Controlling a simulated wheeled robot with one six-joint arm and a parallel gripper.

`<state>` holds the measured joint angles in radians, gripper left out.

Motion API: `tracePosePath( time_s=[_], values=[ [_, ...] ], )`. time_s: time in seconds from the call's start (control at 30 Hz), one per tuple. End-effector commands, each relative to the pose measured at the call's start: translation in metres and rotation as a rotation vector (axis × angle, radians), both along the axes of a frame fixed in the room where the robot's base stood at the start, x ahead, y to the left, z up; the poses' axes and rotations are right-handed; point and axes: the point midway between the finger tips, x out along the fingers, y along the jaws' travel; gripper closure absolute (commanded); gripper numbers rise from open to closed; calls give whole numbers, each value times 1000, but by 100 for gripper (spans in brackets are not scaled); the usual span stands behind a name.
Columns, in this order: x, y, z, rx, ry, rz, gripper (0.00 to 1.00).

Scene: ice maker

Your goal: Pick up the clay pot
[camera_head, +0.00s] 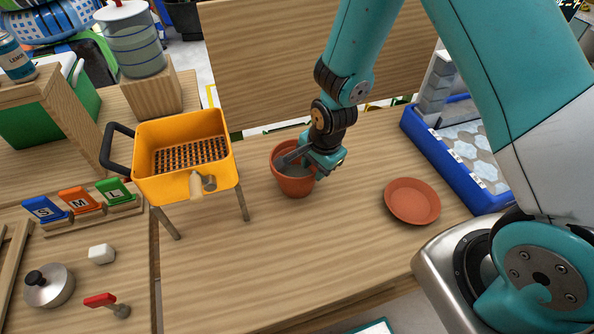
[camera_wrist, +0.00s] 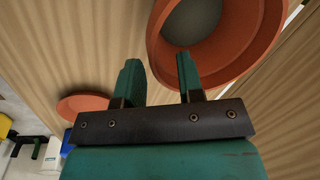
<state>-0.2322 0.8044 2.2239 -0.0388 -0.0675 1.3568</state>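The clay pot (camera_head: 294,184) is terracotta and stands upright on the wooden table, right of the yellow basket. In the wrist view, the pot's rim and wall (camera_wrist: 238,62) fill the upper right, with a grey interior. My gripper (camera_head: 306,159) is at the pot's rim, on its right side in the head view. In the wrist view my gripper (camera_wrist: 158,75) is open, with a clear gap between the fingers. The right finger overlaps the pot's opening and the left finger is outside it. I cannot tell whether either finger touches the wall.
A terracotta saucer (camera_head: 412,201) lies to the right. A blue tray (camera_head: 434,150) with tiles stands beyond it. A yellow basket on legs (camera_head: 186,185) stands left of the pot. A wooden panel (camera_head: 265,75) rises behind. The table in front of the pot is clear.

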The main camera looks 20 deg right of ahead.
Motion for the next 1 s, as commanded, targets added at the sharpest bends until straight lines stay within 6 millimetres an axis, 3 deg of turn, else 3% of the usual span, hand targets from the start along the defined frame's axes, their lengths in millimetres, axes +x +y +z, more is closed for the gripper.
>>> tracePosePath(
  time_s=[0.4, 0.7, 0.87, 1.0],
  values=[
    [5, 2, -45, 0, 3, 0, 65],
    [7, 3, -51, 0, 1, 0, 65],
    [7, 3, -51, 0, 1, 0, 100],
    [7, 3, -51, 0, 1, 0, 100]
  ],
)
